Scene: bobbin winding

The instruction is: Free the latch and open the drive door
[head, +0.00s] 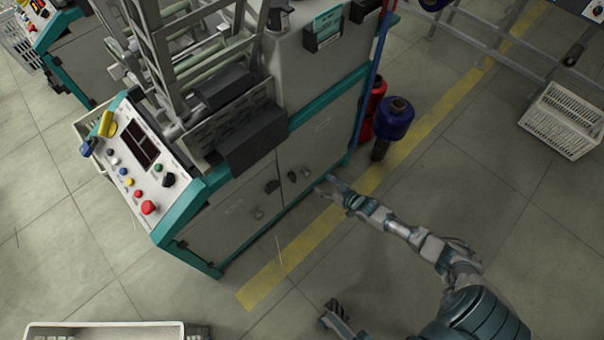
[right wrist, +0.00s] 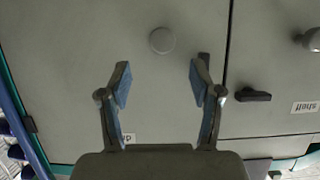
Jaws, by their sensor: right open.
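The machine's front has two shut grey doors, a left one (head: 228,225) and a right one (head: 325,140). Each has a dark latch near the seam, the left door's (head: 272,187) and the right door's (head: 292,177), plus a round knob. I cannot read which is the drive door. My right gripper (head: 326,186) is open and empty by the right door's lower part. In the right wrist view its fingers (right wrist: 160,85) stand apart below a round knob (right wrist: 162,40); one latch is partly behind the right finger, another latch (right wrist: 253,96) shows clear. My left gripper (head: 338,318) seems partly visible at the bottom edge.
A control panel (head: 122,150) slopes at the machine's left. Blue and red spools (head: 396,118) stand by its right corner. A white crate (head: 565,120) is at far right, another container (head: 105,328) at bottom left. Floor with a yellow stripe (head: 262,288) lies clear before the doors.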

